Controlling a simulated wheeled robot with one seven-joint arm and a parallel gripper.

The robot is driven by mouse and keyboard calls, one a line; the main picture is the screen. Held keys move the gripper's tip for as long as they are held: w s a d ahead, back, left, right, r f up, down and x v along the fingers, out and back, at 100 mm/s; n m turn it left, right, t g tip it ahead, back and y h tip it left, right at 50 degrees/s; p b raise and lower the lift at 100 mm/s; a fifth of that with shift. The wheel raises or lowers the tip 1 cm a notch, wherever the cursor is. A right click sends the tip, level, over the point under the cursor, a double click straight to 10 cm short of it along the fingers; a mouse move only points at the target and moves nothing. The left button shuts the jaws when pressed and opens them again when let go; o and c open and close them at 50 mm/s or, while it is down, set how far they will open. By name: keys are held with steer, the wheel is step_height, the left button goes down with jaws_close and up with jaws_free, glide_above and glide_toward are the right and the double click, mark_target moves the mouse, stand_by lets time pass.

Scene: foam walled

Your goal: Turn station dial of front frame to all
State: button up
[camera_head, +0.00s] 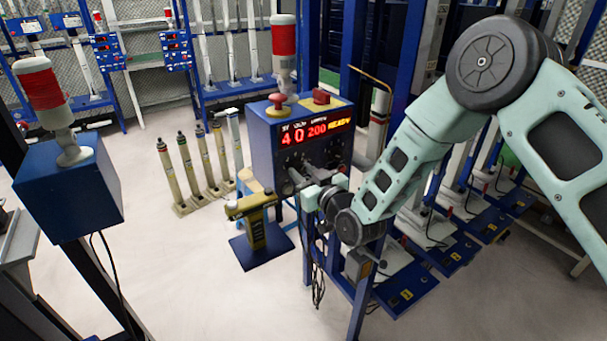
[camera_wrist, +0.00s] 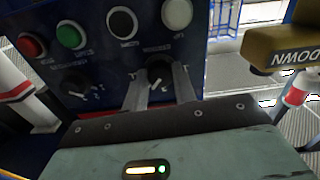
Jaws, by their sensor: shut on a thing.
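The front frame's blue control box (camera_head: 262,150) stands near the middle of the head view, with a lit display (camera_head: 318,132) reading 40, 200 and READY. My gripper (camera_head: 300,183) is at the lower part of its panel. In the wrist view my gripper (camera_wrist: 160,82) has its two fingers on either side of a black dial (camera_wrist: 157,69) and is shut on it. The fingers cover part of this dial, and its label is too small to read. A second black dial (camera_wrist: 77,85) with a pointer sits to the left, apart from the fingers.
Red (camera_wrist: 31,45), green (camera_wrist: 70,35), black (camera_wrist: 122,22) and white (camera_wrist: 177,13) buttons are near the held dial. A yellow part with lettering (camera_wrist: 285,48) is at the right. A red mushroom button (camera_head: 277,101) and red lamp (camera_head: 284,40) top the box.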

steer(key=shift+f+b, duration=0.1)
steer(key=shift+b, duration=0.2)
steer(key=m+b, duration=0.4)
steer(key=shift+f, duration=0.1)
steer(key=shift+m+b, duration=1.85)
steer(key=shift+m, duration=0.05)
steer(key=shift+r, duration=0.2)
steer(key=o, duration=1)
steer(key=b+v, duration=0.3)
steer(key=v, duration=1.4)
